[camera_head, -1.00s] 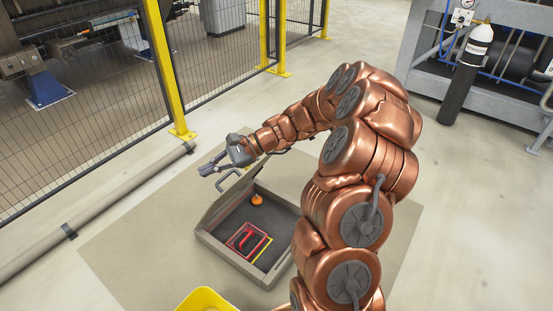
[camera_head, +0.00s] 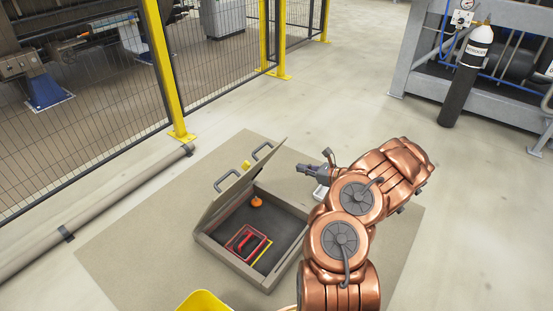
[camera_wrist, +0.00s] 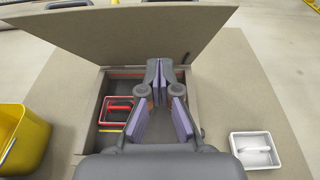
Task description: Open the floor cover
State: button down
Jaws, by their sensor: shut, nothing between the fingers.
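The floor cover (camera_head: 242,180) stands raised and tilted along the far-left side of a shallow floor box (camera_head: 240,266). Two handles show on its far side, one at the left (camera_head: 227,181) and one at the right (camera_head: 262,151). In the wrist view the cover's inner face (camera_wrist: 130,38) rises beyond the box opening. My gripper (camera_head: 302,168) is shut and empty, to the right of the cover and above the box's far side, apart from the handles. In the wrist view my gripper's fingers (camera_wrist: 157,78) meet in front of the cover; contact with it cannot be told.
The box holds a red tray (camera_head: 246,241), a yellow strip (camera_head: 262,251) and an orange knob (camera_head: 256,201). A yellow bucket (camera_wrist: 22,142) stands left in the wrist view, a white tray (camera_wrist: 255,150) right. A yellow-posted fence (camera_head: 165,70) and floor pipe (camera_head: 100,212) bound the left.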

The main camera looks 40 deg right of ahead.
jog(key=r+b+x, duration=0.2)
jog(key=b+x, duration=0.2)
jog(key=x, duration=0.8)
jog(key=shift+w, duration=0.6)
jog(key=shift+d, duration=0.15)
